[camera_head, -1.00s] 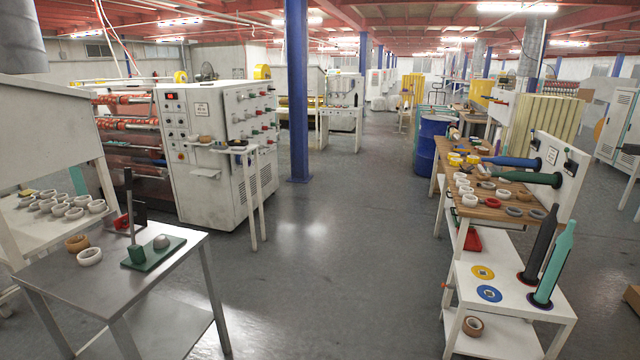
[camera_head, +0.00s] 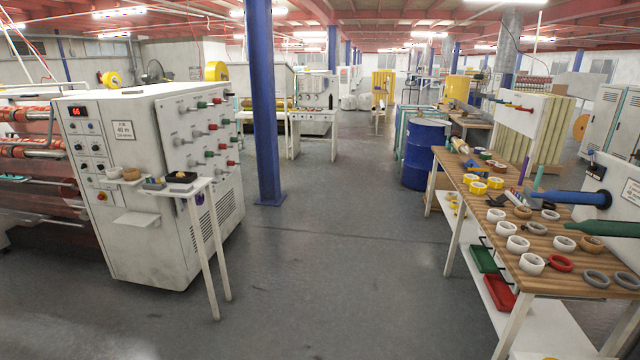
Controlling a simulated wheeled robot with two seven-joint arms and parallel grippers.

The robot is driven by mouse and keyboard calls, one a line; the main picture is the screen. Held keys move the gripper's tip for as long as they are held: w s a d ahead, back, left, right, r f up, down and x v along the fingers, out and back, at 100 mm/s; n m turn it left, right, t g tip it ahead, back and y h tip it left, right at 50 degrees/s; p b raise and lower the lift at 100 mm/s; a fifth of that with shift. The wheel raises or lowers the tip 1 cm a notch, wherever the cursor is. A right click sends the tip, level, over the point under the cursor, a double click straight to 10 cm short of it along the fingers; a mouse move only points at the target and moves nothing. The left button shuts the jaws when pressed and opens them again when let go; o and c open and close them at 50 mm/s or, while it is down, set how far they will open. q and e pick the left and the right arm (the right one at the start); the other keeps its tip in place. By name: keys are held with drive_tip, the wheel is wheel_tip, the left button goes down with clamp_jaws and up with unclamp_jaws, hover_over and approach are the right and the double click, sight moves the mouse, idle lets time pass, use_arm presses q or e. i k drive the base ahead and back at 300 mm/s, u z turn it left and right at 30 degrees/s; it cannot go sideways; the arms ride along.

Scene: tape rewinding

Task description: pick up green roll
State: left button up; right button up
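A long dark green cylinder (camera_head: 606,228) juts out level over the right workbench and is cut off by the right picture edge. A similar blue cylinder (camera_head: 582,199) lies just behind it. I see no small ring-shaped roll that is clearly green among the rolls on the bench; most are white, grey, tan or yellow, and one is red (camera_head: 560,263). Neither of my grippers is in view.
The wooden-topped workbench (camera_head: 528,282) stands at the right, with a green tray (camera_head: 483,258) and a red tray (camera_head: 501,292) beneath. A white machine (camera_head: 150,190) and small side table (camera_head: 200,188) stand left. A blue pillar (camera_head: 265,120) and blue barrel (camera_head: 425,155) stand beyond. The middle floor is clear.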

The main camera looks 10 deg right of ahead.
sight(483, 155)
drive_tip(key=z, duration=0.1)
drive_tip(key=i, duration=2.4)
drive_tip(key=z, duration=0.15)
drive_tip(key=i, duration=2.35)
drive_tip(key=z, duration=0.2)
drive_tip(key=i, duration=2.35)
drive_tip(key=z, duration=0.35)
drive_tip(key=i, duration=2.2)
drive_tip(key=z, duration=0.95)
drive_tip(key=i, duration=1.05)
drive_tip(key=z, duration=2.05)
drive_tip(key=i, duration=1.15)
drive_tip(key=z, duration=0.85)
